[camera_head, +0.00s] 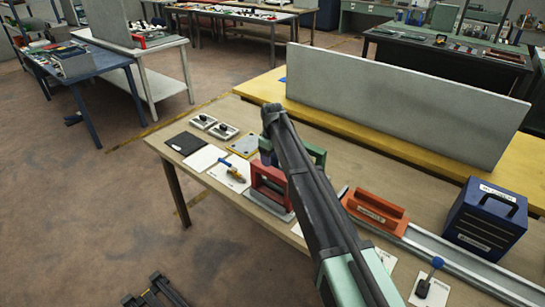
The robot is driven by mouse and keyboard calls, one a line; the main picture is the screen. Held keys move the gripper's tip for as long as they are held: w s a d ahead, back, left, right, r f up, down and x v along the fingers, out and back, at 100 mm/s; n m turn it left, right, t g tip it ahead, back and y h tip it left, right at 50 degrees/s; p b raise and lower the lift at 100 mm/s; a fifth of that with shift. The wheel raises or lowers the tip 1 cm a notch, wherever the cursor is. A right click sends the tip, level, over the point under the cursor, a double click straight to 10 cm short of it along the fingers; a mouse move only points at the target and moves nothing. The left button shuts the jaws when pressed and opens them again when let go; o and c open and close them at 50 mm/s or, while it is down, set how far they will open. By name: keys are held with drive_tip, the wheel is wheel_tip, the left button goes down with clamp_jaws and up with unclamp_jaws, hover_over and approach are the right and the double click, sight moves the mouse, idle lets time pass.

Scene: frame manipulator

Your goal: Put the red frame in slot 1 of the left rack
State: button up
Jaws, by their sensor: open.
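A red frame (268,177) with an open middle stands upright on the table, left of my arm. It is on or just behind a low grey base strip (267,206). A green piece (314,153) stands behind it, partly hidden by my arm. I cannot make out a rack with numbered slots; my arm hides part of the table.
An orange-red labelled block (375,210) and a blue handled box (487,218) stand near a grey rail (440,250) on the right. Small tools, white cards and a black pad (186,143) lie on the left. A grey panel (400,110) stands behind the table.

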wheel_tip(320, 180, up, 3)
drive_tip(key=shift+r+p, duration=0.1)
drive_tip(key=shift+p, duration=0.6)
